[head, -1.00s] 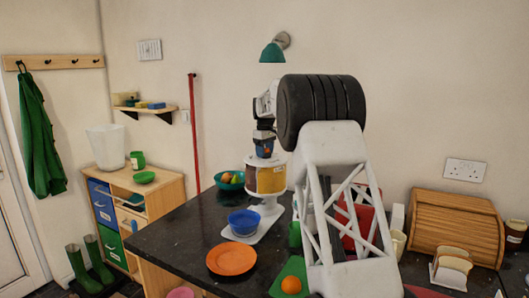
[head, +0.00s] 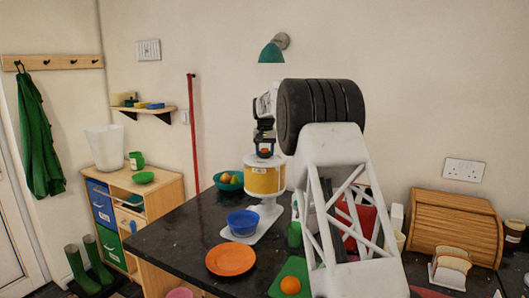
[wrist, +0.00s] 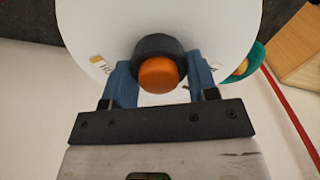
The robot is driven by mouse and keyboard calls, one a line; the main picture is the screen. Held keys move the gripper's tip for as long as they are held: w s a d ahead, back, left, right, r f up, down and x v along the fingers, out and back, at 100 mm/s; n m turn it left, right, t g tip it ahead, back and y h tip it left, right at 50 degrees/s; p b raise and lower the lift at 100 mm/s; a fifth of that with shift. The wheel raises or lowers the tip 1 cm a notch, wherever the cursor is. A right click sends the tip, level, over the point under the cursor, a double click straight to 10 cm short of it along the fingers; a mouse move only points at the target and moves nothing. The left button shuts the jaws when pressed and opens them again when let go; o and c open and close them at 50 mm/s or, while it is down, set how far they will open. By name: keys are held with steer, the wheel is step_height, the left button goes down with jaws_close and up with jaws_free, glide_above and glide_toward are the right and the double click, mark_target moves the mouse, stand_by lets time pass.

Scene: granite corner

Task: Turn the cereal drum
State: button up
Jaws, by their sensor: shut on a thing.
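The cereal drum (head: 265,181) is a yellow-sided cylinder with a white top, on a white stand at the back of the dark counter. In the wrist view its white round top (wrist: 205,22) fills the upper middle. A black knob with an orange cap (wrist: 158,73) sticks out from it. My gripper (head: 264,150) is over the drum, pointing down. In the wrist view the blue fingers of my gripper (wrist: 161,80) stand on both sides of the knob, shut on it. My arm hides what lies right of the drum.
A blue bowl (head: 243,222) sits on the white base in front of the drum. An orange plate (head: 231,260) lies nearer. A teal fruit bowl (head: 229,183) stands just left of the drum. A wooden bread box (head: 455,222) is at the right.

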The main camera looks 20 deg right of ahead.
steer(key=shift+m, duration=0.9)
steer(key=o, duration=1.3)
steer(key=shift+r, duration=0.1)
steer(key=shift+r, duration=3.85)
steer(key=shift+s, duration=0.15)
